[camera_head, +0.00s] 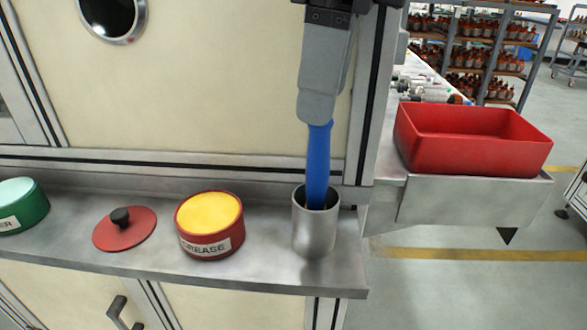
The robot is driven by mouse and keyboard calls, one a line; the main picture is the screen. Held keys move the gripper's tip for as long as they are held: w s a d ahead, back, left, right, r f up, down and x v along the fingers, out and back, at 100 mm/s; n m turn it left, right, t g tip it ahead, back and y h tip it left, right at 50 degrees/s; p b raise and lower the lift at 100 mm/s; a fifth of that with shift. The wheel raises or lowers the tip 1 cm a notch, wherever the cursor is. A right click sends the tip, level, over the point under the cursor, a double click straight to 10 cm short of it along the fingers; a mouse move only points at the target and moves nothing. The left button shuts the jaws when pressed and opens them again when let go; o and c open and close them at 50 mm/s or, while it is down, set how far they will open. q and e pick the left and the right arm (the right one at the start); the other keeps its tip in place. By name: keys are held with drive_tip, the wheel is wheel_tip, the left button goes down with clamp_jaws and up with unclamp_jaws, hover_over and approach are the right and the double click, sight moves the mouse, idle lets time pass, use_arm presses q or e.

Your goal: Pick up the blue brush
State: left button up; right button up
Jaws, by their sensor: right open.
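The blue brush (318,165) stands nearly upright in a metal cup (314,232) near the right end of the shelf. Its lower end is hidden inside the cup. My right gripper (317,118) comes down from the top of the view, directly at the upper end of the brush handle. Its grey finger covers the top of the handle, and the other finger is hidden behind it. The gripper is open, and I cannot tell whether a finger touches the handle. My left gripper is not in view.
A red grease tin (210,226) with yellow contents stands left of the cup. A red lid (124,229) and a green tin (22,206) are further left on the metal shelf (270,270). A red bin (474,142) is at the right. A cream panel wall (220,90) rises behind.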

sight(320, 130)
drive_tip(key=shift+w+a, duration=0.1)
drive_tip(key=shift+w, duration=0.05)
drive_tip(key=shift+a+f, duration=0.1)
drive_tip(key=shift+f, duration=0.25)
wheel_tip(320, 130, down, 6)
drive_tip(key=shift+r+b, duration=0.25)
drive_tip(key=shift+b, duration=0.35)
drive_tip(key=shift+f, duration=0.45)
clamp_jaws()
